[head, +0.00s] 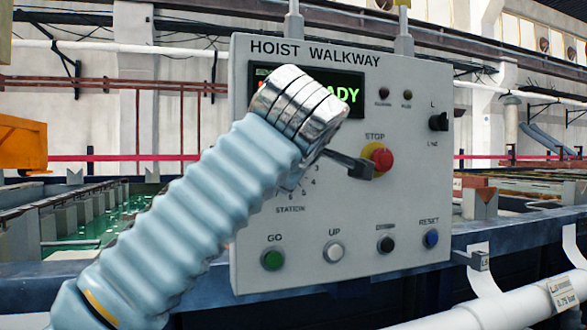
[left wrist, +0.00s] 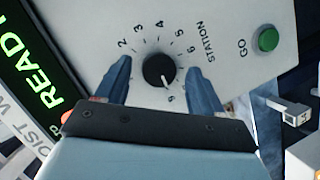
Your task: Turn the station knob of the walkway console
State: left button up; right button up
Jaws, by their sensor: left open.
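The walkway console (head: 400,215) is a grey panel headed "HOIST WALKWAY". Its station knob (left wrist: 159,71) is a round black knob with a white pointer line, inside a ring of numerals. The pointer line points down in the left wrist view, towards a numeral too small to read surely. My left gripper (left wrist: 159,66) is open, with one blue-grey finger on each side of the knob and a visible gap to each. My right gripper is not in view.
The green GO button (head: 272,259) lies below the station label. White UP (head: 334,251), black (head: 386,244) and blue RESET (head: 431,239) buttons run along the bottom. A black selector (head: 438,122) is at upper right. The display (head: 344,95) is partly covered by my arm.

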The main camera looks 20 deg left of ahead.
pick_arm(q)
jog(key=v, duration=1.3)
